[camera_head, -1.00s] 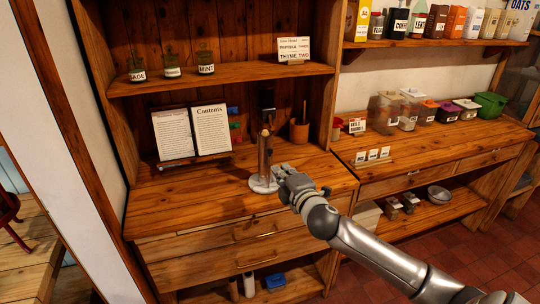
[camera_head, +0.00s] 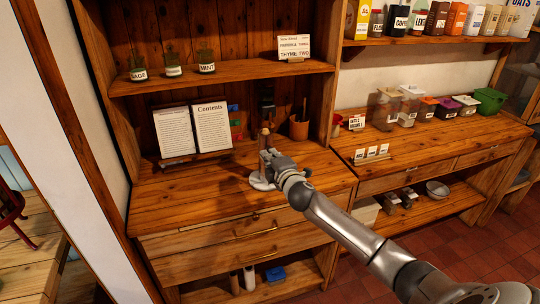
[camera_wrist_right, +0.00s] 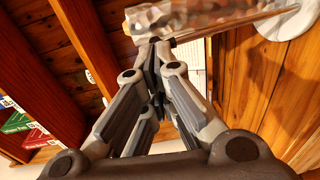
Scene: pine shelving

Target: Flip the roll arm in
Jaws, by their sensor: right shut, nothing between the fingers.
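The roll holder stands on the wooden counter. Its round pale base (camera_head: 261,182) shows left of my right gripper, and its post top (camera_head: 264,136) rises just above the gripper. My right gripper (camera_head: 268,160) is shut and empty, close against the post and hiding much of it. In the right wrist view the shut fingers (camera_wrist_right: 154,55) meet just below the post (camera_wrist_right: 235,28), which runs across the top to the white base (camera_wrist_right: 290,20). I cannot tell whether they touch, and the roll arm cannot be made out clearly. My left gripper is not in view.
An open book (camera_head: 193,128) stands behind to the left. A brown cup (camera_head: 299,129) stands behind to the right. A shelf with small jars (camera_head: 205,62) hangs above. The counter's left front (camera_head: 190,195) is clear.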

